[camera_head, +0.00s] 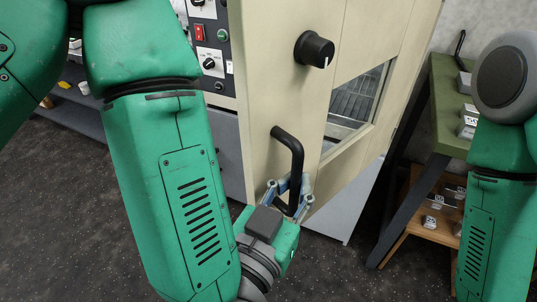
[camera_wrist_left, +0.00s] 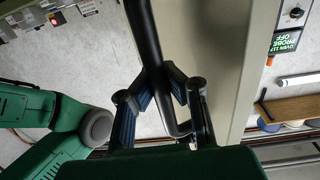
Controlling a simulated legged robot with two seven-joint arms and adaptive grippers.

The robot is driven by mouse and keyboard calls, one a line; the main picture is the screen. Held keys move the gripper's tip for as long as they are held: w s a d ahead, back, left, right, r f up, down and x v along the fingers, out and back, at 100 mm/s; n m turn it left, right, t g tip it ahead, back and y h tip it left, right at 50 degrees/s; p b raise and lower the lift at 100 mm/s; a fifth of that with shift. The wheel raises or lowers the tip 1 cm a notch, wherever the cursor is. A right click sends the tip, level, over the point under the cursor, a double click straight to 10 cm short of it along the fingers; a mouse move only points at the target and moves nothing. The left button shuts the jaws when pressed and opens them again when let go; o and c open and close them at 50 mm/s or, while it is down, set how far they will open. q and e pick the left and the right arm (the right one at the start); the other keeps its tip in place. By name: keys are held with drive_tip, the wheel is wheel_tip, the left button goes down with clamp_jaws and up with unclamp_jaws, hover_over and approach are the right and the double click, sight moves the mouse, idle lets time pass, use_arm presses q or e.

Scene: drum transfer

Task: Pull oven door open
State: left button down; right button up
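The beige oven door (camera_head: 262,80) fills the middle of the head view, with a window (camera_head: 355,97) and a black knob (camera_head: 314,50). Its black bar handle (camera_head: 287,139) is on the lower left of the door. My left gripper (camera_head: 291,188) is at the lower part of this handle, its fingers on both sides of the bar. In the left wrist view the handle (camera_wrist_left: 146,35) runs between the converging fingers (camera_wrist_left: 161,88), which look closed on it. I cannot tell whether the door is slightly ajar. My right gripper is out of view.
A control panel (camera_head: 208,42) with switches is left of the door. A green-topped bench (camera_head: 446,105) with small items stands to the right, with a wooden lower shelf (camera_head: 428,222) holding small parts. Dark floor (camera_head: 75,215) is clear at the left.

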use_arm(q)
drive_tip(key=shift+s+d, duration=0.75)
drive_tip(key=shift+d, duration=0.1)
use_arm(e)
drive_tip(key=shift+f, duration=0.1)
use_arm(q)
drive_tip(key=c, duration=1.9)
unclamp_jaws()
drive_tip(key=o, duration=0.4)
drive_tip(key=shift+s+a, duration=0.1)
drive_tip(key=shift+s, duration=0.1)
drive_tip(key=shift+c, duration=0.2)
drive_tip(key=shift+w+a, duration=0.1)
drive_tip(key=shift+a, duration=0.05)
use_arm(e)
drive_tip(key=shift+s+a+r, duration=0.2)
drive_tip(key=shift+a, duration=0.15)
